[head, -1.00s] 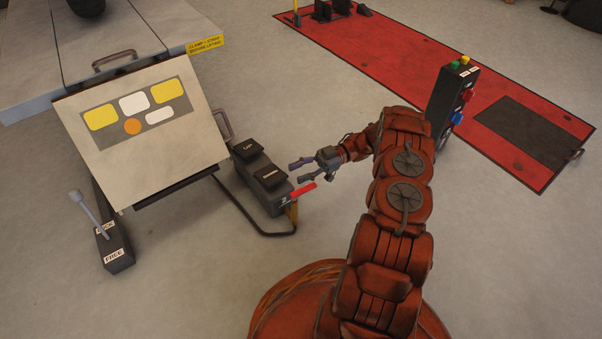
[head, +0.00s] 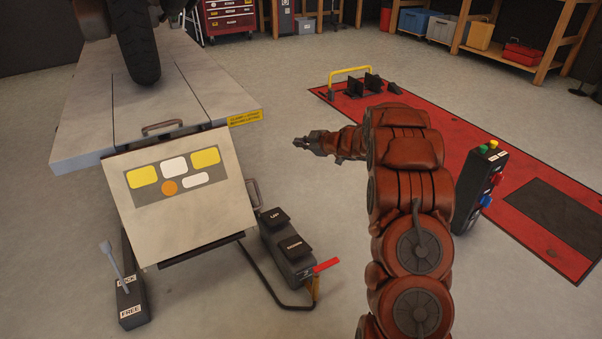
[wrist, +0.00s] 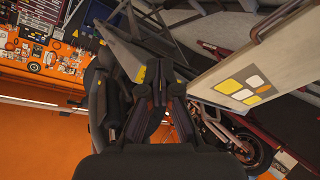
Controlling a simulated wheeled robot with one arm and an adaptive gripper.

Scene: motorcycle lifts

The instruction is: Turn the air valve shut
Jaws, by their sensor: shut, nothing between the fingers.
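The air valve's red lever (head: 325,265) sticks out to the right at the near end of the dark pedal unit (head: 288,246), above a brass-coloured fitting (head: 315,287). My gripper (head: 298,144) is raised in the head view, up and left of my arm, and well apart from the lever. Its fingers look closed and hold nothing. In the wrist view the dark fingers (wrist: 162,80) show close together. I cannot make out the red lever in that view.
A slanted panel (head: 180,195) stands at the front of the motorcycle lift (head: 80,110). A lock lever box (head: 131,303) is at lower left. A black control post (head: 478,190) stands beside the red floor lift (head: 440,140). Grey floor lies open between.

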